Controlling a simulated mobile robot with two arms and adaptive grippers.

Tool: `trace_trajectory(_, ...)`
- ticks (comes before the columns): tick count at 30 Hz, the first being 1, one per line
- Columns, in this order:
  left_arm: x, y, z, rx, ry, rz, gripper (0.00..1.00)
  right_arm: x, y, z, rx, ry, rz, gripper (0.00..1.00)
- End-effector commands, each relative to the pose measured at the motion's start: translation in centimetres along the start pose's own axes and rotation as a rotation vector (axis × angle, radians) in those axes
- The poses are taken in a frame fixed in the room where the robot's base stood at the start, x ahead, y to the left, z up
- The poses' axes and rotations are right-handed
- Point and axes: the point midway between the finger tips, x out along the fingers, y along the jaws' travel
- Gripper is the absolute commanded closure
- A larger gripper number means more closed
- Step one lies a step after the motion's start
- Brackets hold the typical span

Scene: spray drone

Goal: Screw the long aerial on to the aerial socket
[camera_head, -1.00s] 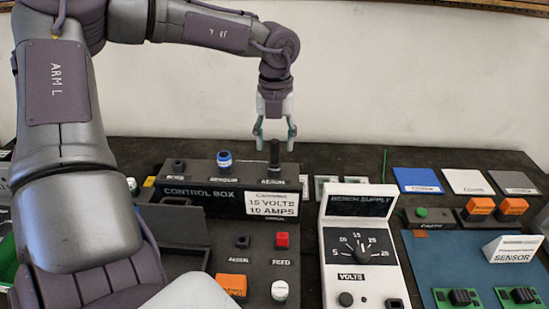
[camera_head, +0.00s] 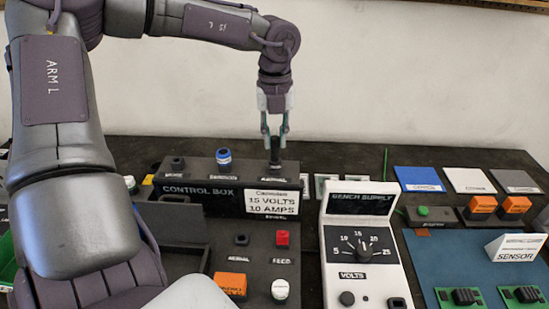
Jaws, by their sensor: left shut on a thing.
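My left gripper (camera_head: 274,139) is above the right end of the control box (camera_head: 185,192), fingers pointing down. It is shut on the upper part of a dark, upright aerial (camera_head: 275,152). The aerial stands at the position labelled aerial on top of the box. The aerial socket itself is hidden under its foot, so I cannot tell how far it is screwed in. My right gripper is not in view.
A blue-capped sensor connector (camera_head: 224,159) and a dark post (camera_head: 178,164) stand on the same box. The bench supply (camera_head: 359,245) is close on the right. A blue mat (camera_head: 420,262) with green boards lies further right. A white wall is behind.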

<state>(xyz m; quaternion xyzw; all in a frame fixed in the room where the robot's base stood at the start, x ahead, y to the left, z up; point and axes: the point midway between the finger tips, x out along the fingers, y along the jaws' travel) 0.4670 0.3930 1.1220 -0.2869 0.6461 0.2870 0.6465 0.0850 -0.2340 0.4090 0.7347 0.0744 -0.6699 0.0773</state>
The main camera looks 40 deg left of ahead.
Motion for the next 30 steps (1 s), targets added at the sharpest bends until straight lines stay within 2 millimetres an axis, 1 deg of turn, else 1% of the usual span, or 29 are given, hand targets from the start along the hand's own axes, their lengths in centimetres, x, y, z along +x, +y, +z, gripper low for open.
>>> trace_trajectory(1,0.3,0.0,0.0,-0.029,-0.001,0.001,1.00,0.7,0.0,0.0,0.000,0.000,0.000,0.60)
trace_trajectory(17,0.3,0.0,0.0,-0.371,-0.001,0.001,1.00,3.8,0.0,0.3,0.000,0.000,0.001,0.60)
trace_trajectory(30,0.2,0.0,0.0,-0.703,-0.002,0.001,1.00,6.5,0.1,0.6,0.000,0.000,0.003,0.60)
